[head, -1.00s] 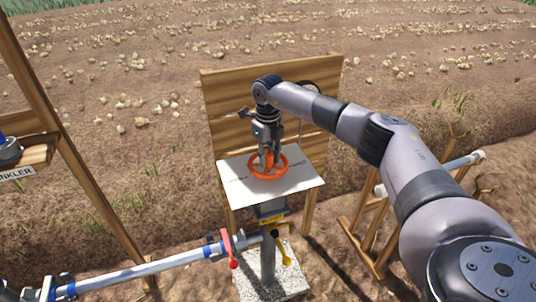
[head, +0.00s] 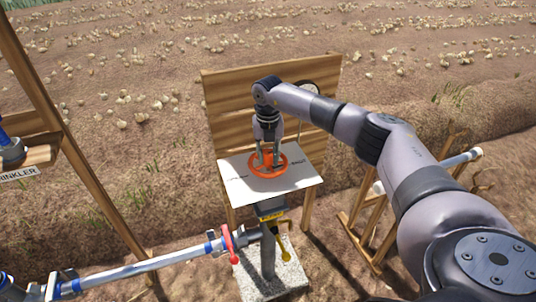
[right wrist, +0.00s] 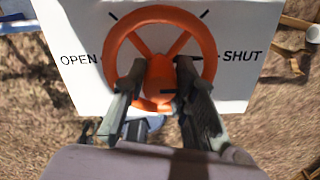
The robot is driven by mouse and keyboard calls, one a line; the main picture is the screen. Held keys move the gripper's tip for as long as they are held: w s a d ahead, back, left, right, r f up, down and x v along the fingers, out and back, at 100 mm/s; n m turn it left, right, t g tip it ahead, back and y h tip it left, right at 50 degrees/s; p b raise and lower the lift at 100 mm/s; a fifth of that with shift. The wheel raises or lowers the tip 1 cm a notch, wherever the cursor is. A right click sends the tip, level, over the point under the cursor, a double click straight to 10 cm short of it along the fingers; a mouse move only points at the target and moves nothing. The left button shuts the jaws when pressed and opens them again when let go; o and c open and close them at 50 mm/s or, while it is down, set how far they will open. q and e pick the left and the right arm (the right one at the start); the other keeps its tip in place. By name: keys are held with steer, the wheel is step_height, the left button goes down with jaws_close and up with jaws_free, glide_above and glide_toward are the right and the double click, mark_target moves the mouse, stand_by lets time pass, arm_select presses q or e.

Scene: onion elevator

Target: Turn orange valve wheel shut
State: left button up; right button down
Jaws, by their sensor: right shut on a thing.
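The orange valve wheel (head: 282,166) sits on a white plate (head: 243,186) in front of a wooden backboard. In the right wrist view the wheel (right wrist: 117,38) fills the upper middle, with "OPEN" on the plate to its left and "SHUT" to its right. My right gripper (head: 268,158) points down onto the wheel. In the right wrist view its two fingers (right wrist: 160,70) stand on either side of the wheel's hub and are shut on it. One spoke runs up left and another up right. My left gripper is not in view.
Below the plate, a grey pipe on a concrete block (head: 272,284) carries a yellow handle (head: 280,246) and a red lever (head: 229,245). A wooden stand with a shelf (head: 38,155) is at left. A wooden rack with a white pipe (head: 458,158) is at right.

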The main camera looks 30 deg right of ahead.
mark_target(268, 152)
steer(key=shift+w+r, duration=0.1)
stand_by(0.4)
steer(key=c, duration=1.6)
jaws_free()
step_height(268, 152, up, 12)
steer(key=shift+f, duration=0.1)
